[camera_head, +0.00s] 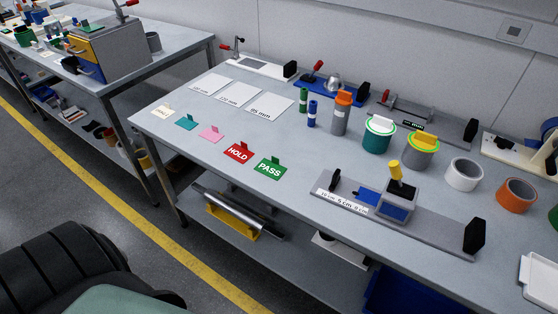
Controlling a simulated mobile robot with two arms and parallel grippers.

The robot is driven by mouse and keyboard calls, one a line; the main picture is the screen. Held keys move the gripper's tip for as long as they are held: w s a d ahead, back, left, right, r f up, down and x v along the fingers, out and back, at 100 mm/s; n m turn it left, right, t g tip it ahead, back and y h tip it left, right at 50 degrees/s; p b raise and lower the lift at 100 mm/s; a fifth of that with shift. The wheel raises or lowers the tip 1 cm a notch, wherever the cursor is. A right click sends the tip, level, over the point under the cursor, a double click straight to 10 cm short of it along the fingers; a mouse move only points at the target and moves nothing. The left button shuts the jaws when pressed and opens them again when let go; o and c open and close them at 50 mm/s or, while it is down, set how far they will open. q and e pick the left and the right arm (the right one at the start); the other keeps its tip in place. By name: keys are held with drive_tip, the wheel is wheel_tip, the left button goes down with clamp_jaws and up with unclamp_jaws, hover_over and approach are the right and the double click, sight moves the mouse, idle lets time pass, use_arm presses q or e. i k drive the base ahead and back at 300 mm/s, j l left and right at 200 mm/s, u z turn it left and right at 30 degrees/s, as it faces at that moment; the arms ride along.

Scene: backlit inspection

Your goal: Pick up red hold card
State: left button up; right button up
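The red hold card (238,153) lies near the front edge of the grey workbench (290,145), with a small upright tab and white "HOLD" lettering. A green "PASS" card (270,169) lies just to its right, and a pink card (210,133) lies to its left. Nothing covers the red card. Neither of my grippers is in view.
A grey fixture with a yellow-handled part (396,178) stands right of the cards. Cylinders, including an orange-capped bottle (341,113), stand behind. A teal card (186,122) and white labelled sheets (238,94) lie left. The bench around the red card's front is clear.

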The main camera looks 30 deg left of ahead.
sight(242, 155)
drive_tip(key=u, duration=1.35)
drive_tip(key=i+j+z, duration=0.1)
drive_tip(key=j, duration=0.15)
drive_tip(key=i+j+z, duration=0.1)
drive_tip(key=j, duration=0.15)
